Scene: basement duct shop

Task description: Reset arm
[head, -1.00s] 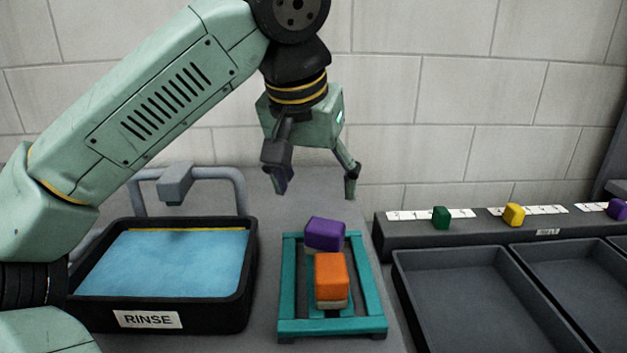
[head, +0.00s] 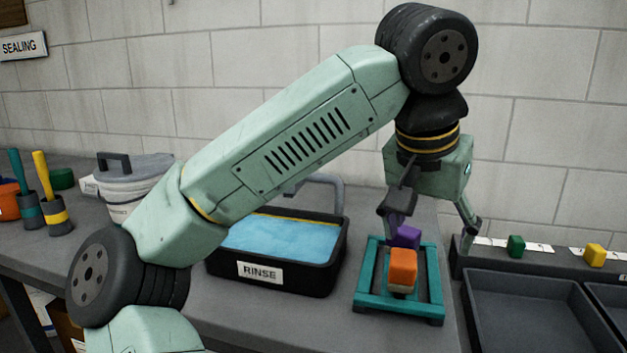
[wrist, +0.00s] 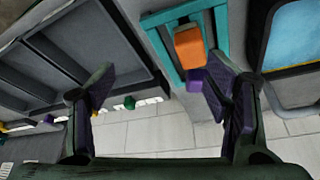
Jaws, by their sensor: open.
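My gripper (head: 428,220) is open and empty. In the head view it hangs above and behind the teal rack (head: 364,297), its fingers spread apart. The wrist view shows both fingers of my gripper (wrist: 160,100) wide apart with nothing between them. An orange block (head: 403,268) with a pale base stands in the teal rack. A purple block (head: 406,236) is behind it in the rack. In the wrist view the orange block (wrist: 189,45) shows near the right finger, and the purple block is partly hidden by that finger.
A black RINSE tub (head: 335,262) of blue liquid stands left of the rack. Grey trays (head: 530,285) lie right, below a ledge with a green block (head: 516,246) and a yellow block (head: 594,254). A lidded bucket (head: 135,175) and brushes (head: 48,190) stand far left.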

